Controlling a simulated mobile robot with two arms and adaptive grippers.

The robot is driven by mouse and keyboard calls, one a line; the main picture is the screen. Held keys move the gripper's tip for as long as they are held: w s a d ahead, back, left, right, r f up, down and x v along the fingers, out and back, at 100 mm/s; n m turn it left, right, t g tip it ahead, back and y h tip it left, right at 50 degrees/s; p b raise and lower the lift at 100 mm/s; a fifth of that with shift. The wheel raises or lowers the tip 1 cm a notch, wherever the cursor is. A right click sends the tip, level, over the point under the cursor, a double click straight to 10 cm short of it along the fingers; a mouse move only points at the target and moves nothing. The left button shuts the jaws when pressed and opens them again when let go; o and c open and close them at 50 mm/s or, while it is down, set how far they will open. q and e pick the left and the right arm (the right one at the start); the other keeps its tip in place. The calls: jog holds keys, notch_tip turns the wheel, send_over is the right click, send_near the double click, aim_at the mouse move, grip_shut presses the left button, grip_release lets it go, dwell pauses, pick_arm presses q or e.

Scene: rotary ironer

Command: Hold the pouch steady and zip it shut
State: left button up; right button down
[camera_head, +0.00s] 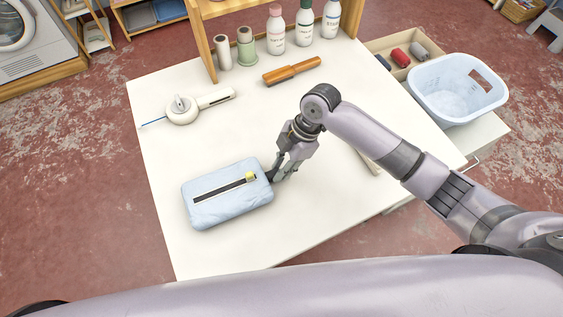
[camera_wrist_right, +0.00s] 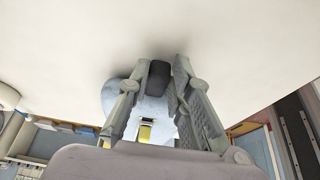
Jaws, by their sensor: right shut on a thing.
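The light blue pouch (camera_head: 232,207) lies flat near the front left of the white table. A dark slit (camera_head: 220,189) with pale edges runs along its top, and the yellow zip pull (camera_head: 251,176) sits at its right end. My right gripper (camera_head: 274,176) is at the pouch's right end, shut on a dark end tab (camera_wrist_right: 158,80). In the right wrist view the pouch (camera_wrist_right: 116,100) and yellow pull (camera_wrist_right: 145,132) show partly behind the fingers, apart from them. My left gripper is not in view.
A white round device (camera_head: 183,109) and a wooden-handled tool (camera_head: 291,71) lie farther back. Bottles (camera_head: 304,27) and rolls stand by a wooden shelf. A blue basket (camera_head: 455,88) is at the right. The table is clear left of my right gripper, behind the pouch.

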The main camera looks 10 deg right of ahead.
jog(key=shift+f, duration=0.3)
dwell(0.4)
jog(key=c, duration=1.7)
grip_release()
jog(key=shift+o, duration=0.2)
jog(key=shift+r, duration=0.15)
jog(key=shift+r+p, duration=0.15)
jog(key=shift+p, duration=0.4)
grip_shut()
